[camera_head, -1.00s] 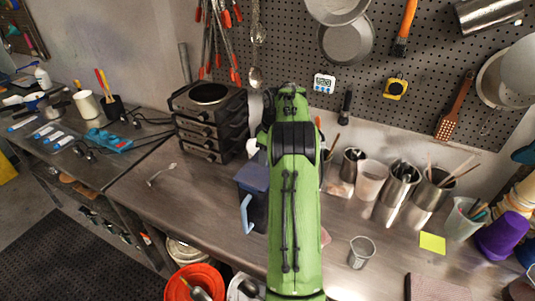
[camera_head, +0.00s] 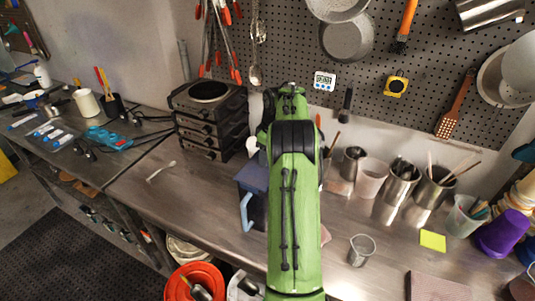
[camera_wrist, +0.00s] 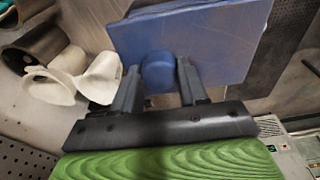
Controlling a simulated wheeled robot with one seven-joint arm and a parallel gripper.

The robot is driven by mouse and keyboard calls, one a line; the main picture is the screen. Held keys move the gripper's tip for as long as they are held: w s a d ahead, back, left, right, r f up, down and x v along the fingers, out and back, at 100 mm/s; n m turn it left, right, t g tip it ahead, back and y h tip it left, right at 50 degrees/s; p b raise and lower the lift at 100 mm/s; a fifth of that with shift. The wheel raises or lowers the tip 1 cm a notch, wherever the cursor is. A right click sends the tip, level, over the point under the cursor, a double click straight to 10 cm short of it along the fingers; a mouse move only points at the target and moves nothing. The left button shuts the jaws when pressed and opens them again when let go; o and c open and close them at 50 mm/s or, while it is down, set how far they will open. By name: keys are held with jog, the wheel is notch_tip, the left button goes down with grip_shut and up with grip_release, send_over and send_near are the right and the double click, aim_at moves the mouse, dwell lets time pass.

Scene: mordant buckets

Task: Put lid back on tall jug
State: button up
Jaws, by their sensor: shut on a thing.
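The tall jug (camera_head: 258,212) is dark, with a pale blue handle, and stands on the metal bench just left of my arm, partly hidden by it. The blue lid (camera_head: 252,178) shows at the jug's top; from here I cannot tell whether it is seated or just above. In the wrist view the lid (camera_wrist: 225,35) is a flat blue slab with a round knob (camera_wrist: 158,70). My gripper (camera_wrist: 158,82) is shut on this knob, one finger on each side. In the head view my green arm hides the gripper.
A dark stacked unit (camera_head: 208,120) stands behind and left of the jug. A spoon (camera_head: 160,171) lies on bare bench to the left. Several metal cups and a small mesh cup (camera_head: 361,250) stand right of my arm. An orange bucket (camera_head: 194,283) is below the front edge.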

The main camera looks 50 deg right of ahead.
jog(key=o, duration=1.6)
notch_tip(320, 180, up, 5)
jog(key=p, duration=0.4)
jog(key=shift+f, duration=0.15)
jog(key=shift+r, duration=1.2)
jog(key=shift+c, duration=0.4)
grip_shut()
